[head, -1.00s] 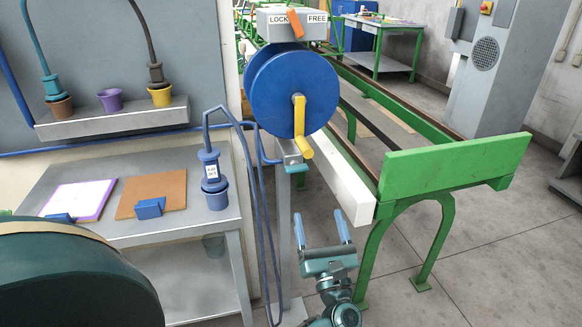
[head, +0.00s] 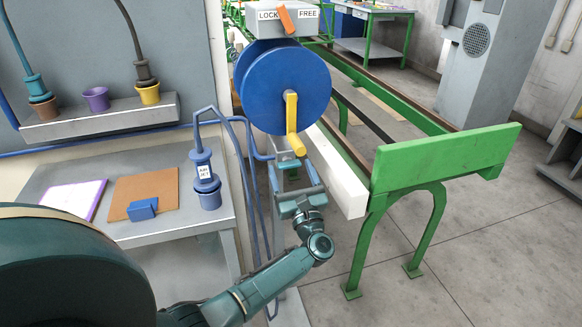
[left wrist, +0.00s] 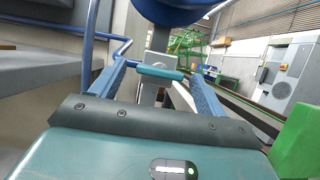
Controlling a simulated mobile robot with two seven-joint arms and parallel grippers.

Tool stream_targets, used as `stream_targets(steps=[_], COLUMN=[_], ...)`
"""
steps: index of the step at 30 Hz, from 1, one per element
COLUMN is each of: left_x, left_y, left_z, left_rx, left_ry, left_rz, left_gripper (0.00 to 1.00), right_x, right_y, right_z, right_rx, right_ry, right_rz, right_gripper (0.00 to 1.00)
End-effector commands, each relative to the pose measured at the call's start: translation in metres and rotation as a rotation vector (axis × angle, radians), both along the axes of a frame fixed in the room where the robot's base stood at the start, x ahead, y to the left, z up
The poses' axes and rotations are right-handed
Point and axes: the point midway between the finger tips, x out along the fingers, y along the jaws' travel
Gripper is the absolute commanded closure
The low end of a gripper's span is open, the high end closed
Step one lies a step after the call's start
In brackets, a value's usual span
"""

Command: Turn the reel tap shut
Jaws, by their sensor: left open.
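The reel tap shows in the left wrist view as a teal bar handle (left wrist: 160,72) lying crosswise in front of a grey block. It sits below the blue hose reel (head: 285,85) with its yellow crank (head: 292,125). My left gripper (head: 290,170) is just below the reel at the grey post. Its two blue fingers are apart, one each side of the tap handle, as the left wrist view shows. I see clear gaps between handle and fingers, so nothing is gripped. In the head view the fingers partly hide the tap. My right gripper is not in view.
A blue hose (head: 240,150) hangs left of the post. An air-jet nozzle in a blue cup (head: 208,195) stands at the grey bench's (head: 170,232) right edge. A green-and-white rail frame (head: 440,160) is close on the right. A LOCK/FREE box (head: 268,22) tops the reel.

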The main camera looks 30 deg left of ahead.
Motion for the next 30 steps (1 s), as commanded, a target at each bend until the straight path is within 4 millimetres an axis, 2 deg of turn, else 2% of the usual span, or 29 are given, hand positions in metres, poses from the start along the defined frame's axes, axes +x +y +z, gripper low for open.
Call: stream_targets(steps=[12,27,30], left_x=[0.0054,0.0052,0.0051], left_y=[0.0063,0.0061,0.0060], left_z=[0.0032,0.0032,0.0032], left_rx=[0.000,-0.001,0.000], left_ry=[0.000,-0.001,0.000], left_rz=[-0.001,0.000,-0.001], left_gripper=[0.25,0.66,0.70], right_x=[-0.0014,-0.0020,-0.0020], right_y=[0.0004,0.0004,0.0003], right_z=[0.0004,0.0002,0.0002], right_rx=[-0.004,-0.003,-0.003], right_ry=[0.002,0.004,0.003], right_rz=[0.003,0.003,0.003], right_gripper=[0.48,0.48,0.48])
